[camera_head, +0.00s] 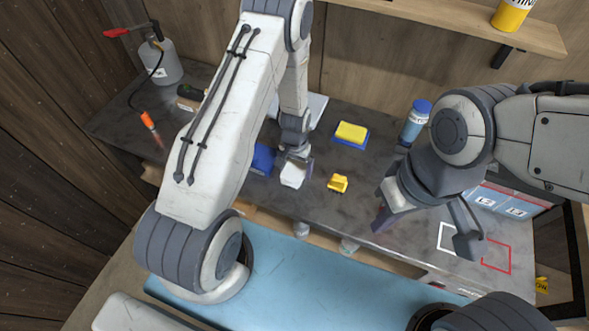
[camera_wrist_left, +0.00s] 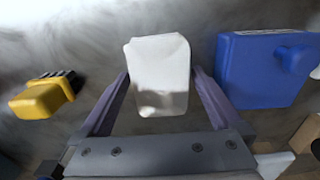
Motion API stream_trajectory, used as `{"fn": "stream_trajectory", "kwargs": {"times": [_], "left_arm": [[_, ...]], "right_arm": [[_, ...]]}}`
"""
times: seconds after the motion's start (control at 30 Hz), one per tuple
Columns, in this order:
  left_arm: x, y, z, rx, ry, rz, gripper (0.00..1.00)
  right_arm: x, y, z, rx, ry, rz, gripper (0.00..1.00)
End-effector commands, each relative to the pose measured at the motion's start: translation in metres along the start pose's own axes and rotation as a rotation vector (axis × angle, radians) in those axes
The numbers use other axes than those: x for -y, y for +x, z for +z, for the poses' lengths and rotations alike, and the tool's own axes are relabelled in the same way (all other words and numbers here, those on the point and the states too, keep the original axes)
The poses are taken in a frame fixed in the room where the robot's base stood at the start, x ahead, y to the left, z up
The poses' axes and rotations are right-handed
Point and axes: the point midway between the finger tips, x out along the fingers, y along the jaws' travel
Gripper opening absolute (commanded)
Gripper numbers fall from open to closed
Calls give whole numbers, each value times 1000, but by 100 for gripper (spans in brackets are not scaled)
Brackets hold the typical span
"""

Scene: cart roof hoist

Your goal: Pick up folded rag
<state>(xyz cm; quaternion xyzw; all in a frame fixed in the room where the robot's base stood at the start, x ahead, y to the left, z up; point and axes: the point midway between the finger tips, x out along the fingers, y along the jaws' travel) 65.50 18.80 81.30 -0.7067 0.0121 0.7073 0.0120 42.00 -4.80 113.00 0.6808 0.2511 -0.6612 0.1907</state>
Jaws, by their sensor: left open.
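The folded rag (camera_head: 292,175) is a small white block-like bundle lying on the dark worktop. In the left wrist view the rag (camera_wrist_left: 160,70) sits between the two fingers of my left gripper (camera_wrist_left: 162,88), which is open with its tips on either side of it. Whether the fingers touch it I cannot tell. In the head view my left gripper (camera_head: 296,160) is just over the rag and partly hides it. My right gripper (camera_head: 428,222) is open and empty, with its fingers spread above the right part of the worktop, away from the rag.
A blue box-like object (camera_head: 263,160) and a small yellow brush-like object (camera_head: 338,183) flank the rag closely. A yellow-and-blue sponge (camera_head: 351,133), a blue-capped bottle (camera_head: 416,122) and a labelled case (camera_head: 510,202) stand farther right. A sprayer (camera_head: 160,62) stands back left.

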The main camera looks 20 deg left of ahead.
Motion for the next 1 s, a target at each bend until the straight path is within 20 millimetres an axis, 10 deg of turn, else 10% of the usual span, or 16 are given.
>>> {"fn": "stream_trajectory", "kwargs": {"times": [0.17,0.37,1.0], "left_arm": [[0,0,0,-1,0,0,100],[0,0,0,-1,0,0,31],[0,-34,-2,-7,0,0,29]], "right_arm": [[0,0,0,0,0,0,0],[0,0,0,0,0,0,0],[-1,12,1,0,-1,0,0]]}}
